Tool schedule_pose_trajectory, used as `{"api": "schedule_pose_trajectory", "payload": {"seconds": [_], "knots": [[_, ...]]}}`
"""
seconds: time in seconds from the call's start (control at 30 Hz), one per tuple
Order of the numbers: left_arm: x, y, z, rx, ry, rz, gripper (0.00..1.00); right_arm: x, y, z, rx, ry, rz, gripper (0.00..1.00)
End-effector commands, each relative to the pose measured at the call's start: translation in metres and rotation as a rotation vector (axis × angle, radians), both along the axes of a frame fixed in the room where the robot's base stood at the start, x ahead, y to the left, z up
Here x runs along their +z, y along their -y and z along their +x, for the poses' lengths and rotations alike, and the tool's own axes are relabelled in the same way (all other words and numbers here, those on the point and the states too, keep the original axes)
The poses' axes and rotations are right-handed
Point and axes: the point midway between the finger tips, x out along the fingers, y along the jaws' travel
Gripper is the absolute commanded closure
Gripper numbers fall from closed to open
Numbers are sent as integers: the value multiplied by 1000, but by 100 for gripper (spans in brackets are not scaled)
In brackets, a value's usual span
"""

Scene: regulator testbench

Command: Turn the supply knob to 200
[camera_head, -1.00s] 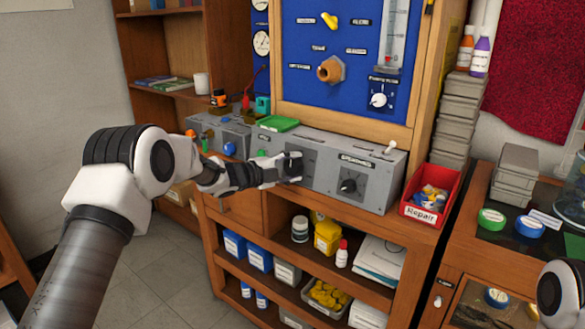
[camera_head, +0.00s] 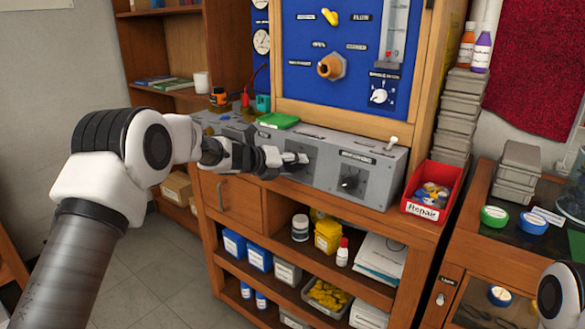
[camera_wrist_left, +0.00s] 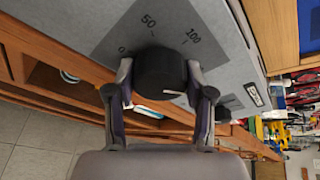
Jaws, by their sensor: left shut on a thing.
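The supply knob (camera_wrist_left: 160,74) is a round black knob on a dark dial plate of the grey panel. In the left wrist view the marks 0, 50 and 100 show above and beside it, and a white line on the knob points to the right. The rest of the dial is hidden. My left gripper (camera_wrist_left: 160,92) is shut on the knob, one finger at each side. In the head view my left gripper (camera_head: 294,160) reaches the panel front from the left and covers most of the knob. My right gripper is not in view.
A second black knob (camera_head: 349,182) sits to the right on the grey panel (camera_head: 385,186). A red Repair bin (camera_head: 420,210) stands at the panel's right end. A green tray (camera_head: 278,121) lies on top. Shelves with bottles and boxes are below.

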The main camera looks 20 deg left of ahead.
Motion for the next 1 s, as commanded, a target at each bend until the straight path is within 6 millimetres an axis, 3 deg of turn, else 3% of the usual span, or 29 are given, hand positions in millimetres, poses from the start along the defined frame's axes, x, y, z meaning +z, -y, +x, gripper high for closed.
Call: {"api": "schedule_pose_trajectory", "payload": {"seconds": [1.0], "knots": [[-8,0,-1,-191,306,858,82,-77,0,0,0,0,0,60]]}}
